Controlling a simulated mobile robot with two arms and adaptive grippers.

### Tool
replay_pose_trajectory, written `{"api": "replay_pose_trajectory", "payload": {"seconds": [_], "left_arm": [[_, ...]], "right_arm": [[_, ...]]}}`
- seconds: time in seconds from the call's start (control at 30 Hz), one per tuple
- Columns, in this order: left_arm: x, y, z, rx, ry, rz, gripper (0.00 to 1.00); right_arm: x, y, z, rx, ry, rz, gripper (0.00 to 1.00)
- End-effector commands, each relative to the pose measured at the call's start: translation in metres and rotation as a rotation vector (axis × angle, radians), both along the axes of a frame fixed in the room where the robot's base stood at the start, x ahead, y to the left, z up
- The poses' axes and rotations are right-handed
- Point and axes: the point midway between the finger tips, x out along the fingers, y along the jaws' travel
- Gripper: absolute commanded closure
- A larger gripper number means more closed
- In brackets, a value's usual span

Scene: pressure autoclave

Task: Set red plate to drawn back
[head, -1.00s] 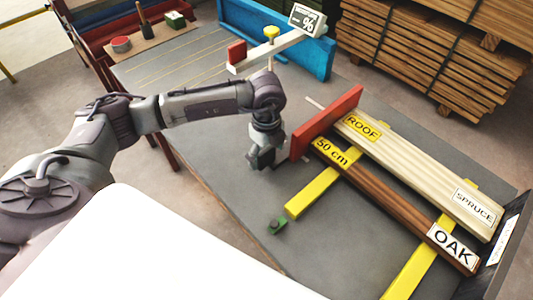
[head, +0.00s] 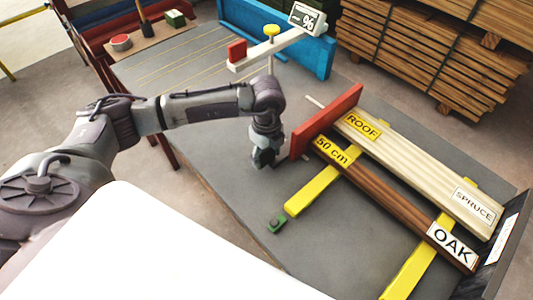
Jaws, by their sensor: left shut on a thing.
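My left gripper (head: 263,160) points down just left of the plate's lower end. It is shut on a small part at that end of the red plate; the fingers hide most of the grip. The oak board (head: 385,195) and the spruce board (head: 420,170) run from the plate to the lower right. My right gripper is not in view.
Yellow bars (head: 312,190) lie under the boards. A small green block (head: 277,224) lies on the grey table (head: 215,110). A scale-like arm with a display (head: 305,20) and a blue trough (head: 262,35) stand behind. A dark end wall (head: 505,235) closes the right side.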

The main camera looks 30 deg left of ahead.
Motion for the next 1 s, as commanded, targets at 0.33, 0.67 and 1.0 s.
{"api": "replay_pose_trajectory", "payload": {"seconds": [0.33,0.67,1.0], "left_arm": [[0.021,0.059,-0.003,0.004,-0.004,0.008,1.0],[0.037,0.103,0.001,0.002,-0.004,0.003,1.0],[0.037,0.104,0.002,0.005,-0.006,0.003,0.26]], "right_arm": [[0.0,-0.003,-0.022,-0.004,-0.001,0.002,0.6],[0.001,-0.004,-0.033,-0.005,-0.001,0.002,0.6],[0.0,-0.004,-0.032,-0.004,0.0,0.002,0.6]]}}
